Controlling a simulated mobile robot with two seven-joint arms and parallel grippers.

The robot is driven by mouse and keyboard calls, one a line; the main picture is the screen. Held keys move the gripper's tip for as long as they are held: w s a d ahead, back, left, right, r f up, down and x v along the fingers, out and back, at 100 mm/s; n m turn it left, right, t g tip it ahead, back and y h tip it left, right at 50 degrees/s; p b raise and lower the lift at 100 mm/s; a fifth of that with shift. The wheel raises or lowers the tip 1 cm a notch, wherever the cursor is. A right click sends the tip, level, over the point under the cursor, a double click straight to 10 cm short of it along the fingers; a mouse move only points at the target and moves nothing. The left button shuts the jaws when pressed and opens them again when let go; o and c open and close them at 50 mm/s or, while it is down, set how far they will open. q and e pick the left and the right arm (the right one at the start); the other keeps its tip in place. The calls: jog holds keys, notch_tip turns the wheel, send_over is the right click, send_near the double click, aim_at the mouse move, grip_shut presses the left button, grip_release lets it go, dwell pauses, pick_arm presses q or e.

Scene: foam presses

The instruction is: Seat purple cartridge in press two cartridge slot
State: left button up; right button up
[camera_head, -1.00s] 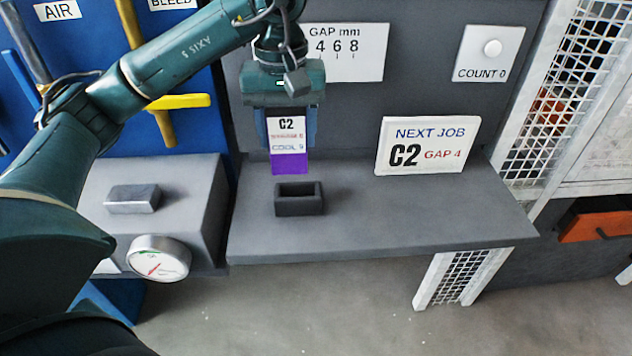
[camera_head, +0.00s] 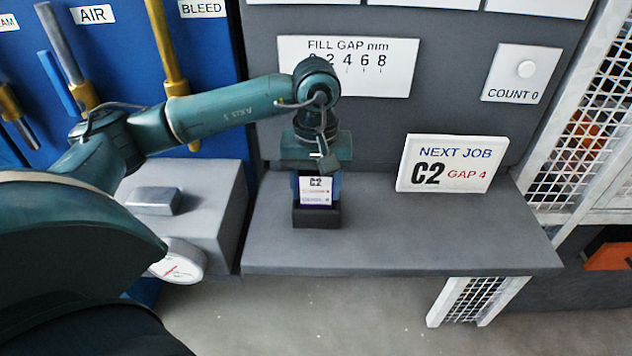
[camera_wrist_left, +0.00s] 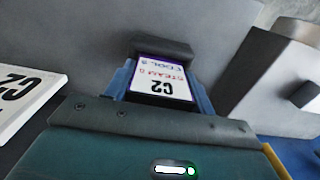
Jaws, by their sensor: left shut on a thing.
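My left gripper (camera_head: 317,182) is above the slot, pointing down, shut on the cartridge. In the left wrist view the cartridge (camera_wrist_left: 160,80) sits between the blue fingers, with its far end at the dark slot (camera_wrist_left: 163,47). My right gripper is not in view.
A NEXT JOB sign (camera_head: 452,164) reading C2 GAP 4 stands on the shelf (camera_head: 430,240) to the right. A grey box with a gauge (camera_head: 178,262) is at the left. A fill gap scale (camera_head: 347,66) hangs behind. The shelf's right front is clear.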

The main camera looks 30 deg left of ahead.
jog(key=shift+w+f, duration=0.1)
pick_arm(q)
jog(key=shift+f+b, duration=0.2)
jog(key=shift+b, duration=0.1)
jog(key=o, duration=0.7)
jog(key=shift+r, duration=0.1)
jog(key=shift+c, duration=0.2)
jog(key=o, duration=0.4)
jog(key=shift+c, duration=0.2)
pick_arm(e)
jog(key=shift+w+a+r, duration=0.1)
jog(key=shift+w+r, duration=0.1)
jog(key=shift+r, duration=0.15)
pick_arm(q)
jog(key=shift+r+p, duration=0.2)
jog(key=shift+p, duration=0.1)
jog(key=shift+r, duration=0.25)
notch_tip(320, 180, up, 11)
jog(key=shift+r+b, duration=0.2)
jog(key=shift+b, duration=0.15)
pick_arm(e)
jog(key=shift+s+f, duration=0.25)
